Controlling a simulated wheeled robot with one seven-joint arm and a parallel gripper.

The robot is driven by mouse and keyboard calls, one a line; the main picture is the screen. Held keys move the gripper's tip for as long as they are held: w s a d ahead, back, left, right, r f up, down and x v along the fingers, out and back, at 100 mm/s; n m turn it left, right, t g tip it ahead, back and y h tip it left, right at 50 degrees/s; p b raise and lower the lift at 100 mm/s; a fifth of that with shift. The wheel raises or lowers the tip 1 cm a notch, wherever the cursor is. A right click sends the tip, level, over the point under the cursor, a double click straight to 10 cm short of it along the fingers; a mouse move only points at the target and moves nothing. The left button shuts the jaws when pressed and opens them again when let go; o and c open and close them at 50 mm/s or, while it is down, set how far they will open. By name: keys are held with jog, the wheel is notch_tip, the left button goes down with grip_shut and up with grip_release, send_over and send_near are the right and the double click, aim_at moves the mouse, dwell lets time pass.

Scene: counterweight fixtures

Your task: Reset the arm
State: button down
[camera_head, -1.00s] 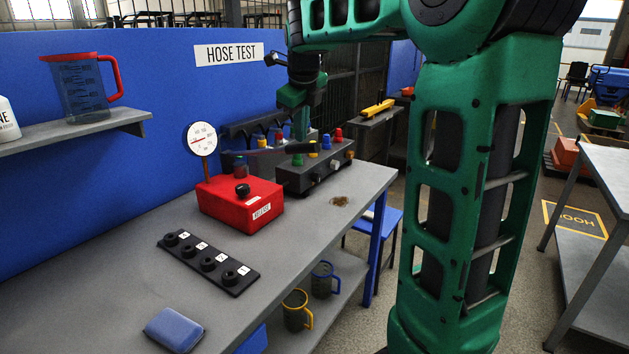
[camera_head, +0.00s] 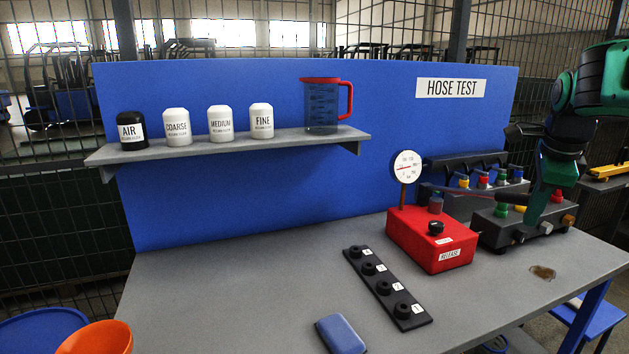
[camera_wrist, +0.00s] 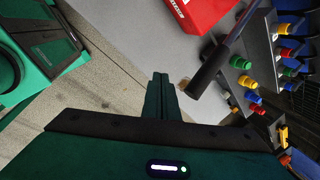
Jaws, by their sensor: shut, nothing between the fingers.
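Part of the manifold is hidden behind my gripper.
A grey bench (camera_head: 230,290) carries a black strip (camera_head: 385,287) with several knobs and a blue pad (camera_head: 341,335). A shelf (camera_head: 240,148) holds several labelled bottles and a red-rimmed jug (camera_head: 322,105). The bench's left part is clear. An orange bucket (camera_head: 97,338) is at lower left.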

jog(key=s+a+f+n+g, duration=0.1)
jog(key=s+f+n, duration=0.4)
jog(key=s, duration=0.4)
jog(key=s+a+f+n+g+y, duration=0.1)
jog(key=s+f+n, duration=0.4)
jog(key=s, duration=0.4)
jog(key=s+a+f+n+g, duration=0.1)
jog(key=s+f+n, duration=0.4)
jog(key=s+n, duration=0.2)
jog(key=s, duration=0.2)
jog(key=shift+s+a+f+y, duration=0.2)
jog(key=shift+s+a+y, duration=0.05)
jog(key=shift+s+y, duration=0.1)
jog(key=shift+w+f, duration=0.2)
jog(key=shift+w, duration=0.4)
jog(key=c, duration=2.5)
grip_release()
